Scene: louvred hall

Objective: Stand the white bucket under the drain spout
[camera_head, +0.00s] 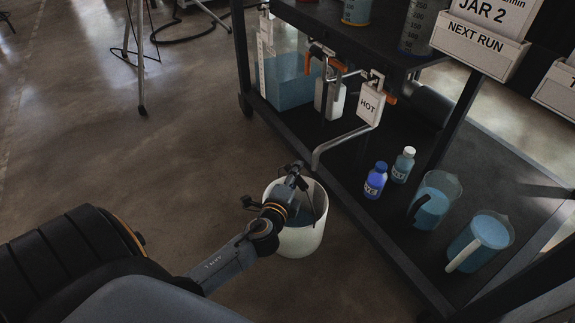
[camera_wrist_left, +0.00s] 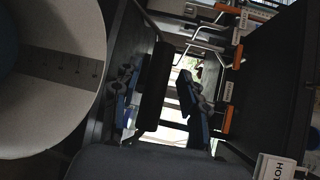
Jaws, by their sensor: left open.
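The white bucket (camera_head: 301,241) stands upright on the floor beside the front edge of the dark rack. Its inside looks bluish, and a dark graduated strip runs down its inner wall in the left wrist view (camera_wrist_left: 62,128). The drain spout (camera_head: 340,143) is a bent metal pipe below the HOT tag; its open end hangs over or close to the bucket's far rim. My left gripper (camera_head: 299,180) is over the bucket in the head view and hides part of its rim. In the wrist view its fingers (camera_wrist_left: 158,103) are apart with nothing between them. My right gripper is out of view.
The rack's lower shelf (camera_head: 350,190) holds a blue bottle (camera_head: 375,181), a white-capped bottle (camera_head: 403,165), two jugs (camera_head: 434,203) (camera_head: 480,241) and a clear tank (camera_head: 290,80). Orange-handled valves (camera_head: 385,90) sit by the spout. Floor to the left is clear; a tripod (camera_head: 141,60) stands farther back.

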